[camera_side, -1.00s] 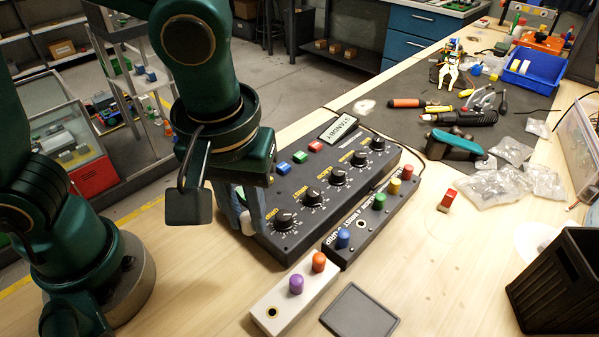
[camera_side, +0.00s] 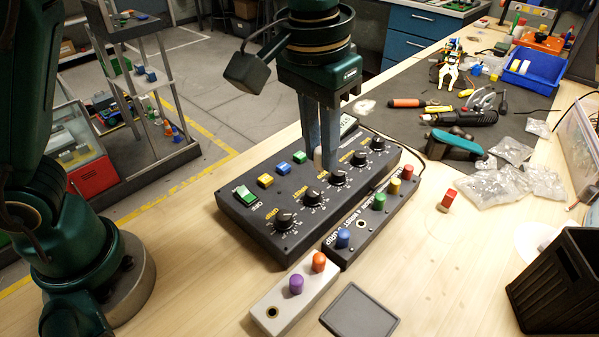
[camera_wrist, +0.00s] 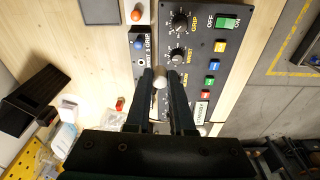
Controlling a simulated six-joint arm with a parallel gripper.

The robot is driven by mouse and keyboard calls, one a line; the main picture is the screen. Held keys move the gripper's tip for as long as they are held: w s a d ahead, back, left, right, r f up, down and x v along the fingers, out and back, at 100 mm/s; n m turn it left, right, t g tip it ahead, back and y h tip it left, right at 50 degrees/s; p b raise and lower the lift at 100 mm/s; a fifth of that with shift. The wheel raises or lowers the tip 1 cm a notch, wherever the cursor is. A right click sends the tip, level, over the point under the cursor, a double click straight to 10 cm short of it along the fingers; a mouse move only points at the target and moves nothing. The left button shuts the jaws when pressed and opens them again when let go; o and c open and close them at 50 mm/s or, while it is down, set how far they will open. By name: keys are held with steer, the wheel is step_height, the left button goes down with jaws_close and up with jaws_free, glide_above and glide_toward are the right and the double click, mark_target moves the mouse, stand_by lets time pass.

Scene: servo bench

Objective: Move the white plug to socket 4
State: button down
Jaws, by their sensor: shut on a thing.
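My gripper (camera_side: 322,160) hangs over the black control console (camera_side: 256,222), pointing down. It is shut on the white plug (camera_wrist: 160,82), which shows between the fingertips in the wrist view; in the side view the plug (camera_side: 318,157) is partly covered by a finger. The black socket strip (camera_side: 345,258) lies in front of the console, with blue (camera_side: 343,238), green (camera_side: 379,201), yellow (camera_side: 393,186) and red (camera_side: 407,172) plugs. An empty hole (camera_side: 361,224) lies between blue and green. Socket numbers are not readable.
A pale block (camera_side: 300,298) with purple (camera_side: 296,284) and orange (camera_side: 319,262) plugs has one empty hole. The console's knobs (camera_side: 338,178) rise close to my fingers. A dark pad (camera_side: 360,312) and black bin (camera_side: 562,285) stand nearer the front.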

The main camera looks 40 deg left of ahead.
steer(key=shift+w+d+f+m, duration=0.55)
steer(key=shift+w+d+f, duration=0.3)
steer(key=shift+f, duration=1.05)
steer(key=shift+w+d+f+m, duration=0.6)
steer(key=shift+w+f, duration=0.45)
steer(key=shift+f, duration=0.8)
steer(key=shift+w+d+f+m, duration=0.45)
steer(key=shift+w+d+f, duration=0.45)
steer(key=shift+f, duration=1)
steer(key=shift+a+f, duration=0.1)
steer(key=shift+f, duration=0.85)
steer(key=c, duration=0.7)
jaws_free()
step_height(320, 180, up, 7)
